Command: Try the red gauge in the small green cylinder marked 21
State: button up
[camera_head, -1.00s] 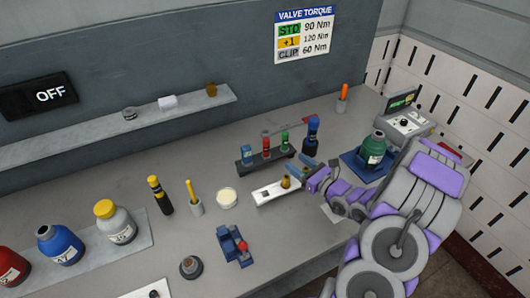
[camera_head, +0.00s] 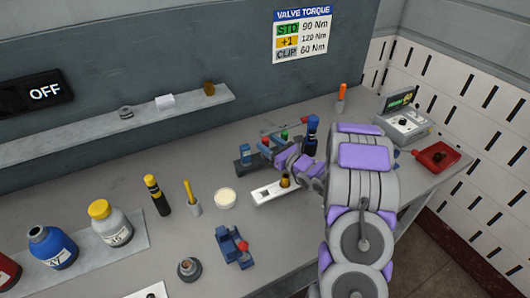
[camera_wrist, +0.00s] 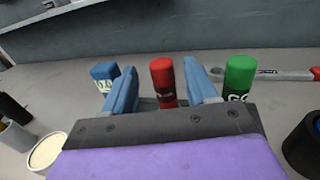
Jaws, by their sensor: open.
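The red gauge (camera_wrist: 162,82) stands upright between the fingers of my open gripper (camera_wrist: 160,88) in the wrist view. I cannot tell whether either finger touches it. A blue gauge (camera_wrist: 105,76) is left of it and a green gauge (camera_wrist: 239,78) right of it. In the head view the red gauge (camera_head: 265,143) stands in the dark rack (camera_head: 243,168) at the back of the bench, with my gripper (camera_head: 275,152) at its near right side. The small green cylinder is hidden behind my arm in the head view.
A dark blue bottle (camera_head: 311,134) stands close right of the rack. A light plate (camera_head: 268,195) with a brass piece lies in front. A red-handled tool (camera_head: 290,127) lies behind. A red tray (camera_head: 436,158) and a grey tester (camera_head: 404,124) are at the right.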

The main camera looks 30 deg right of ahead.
jog(key=shift+w+a, duration=0.2)
jog(key=shift+w, duration=0.3)
jog(key=shift+d, duration=0.45)
jog(key=shift+c, duration=1.4)
jog(key=shift+a, duration=0.3)
jog(key=c, duration=0.6)
grip_shut()
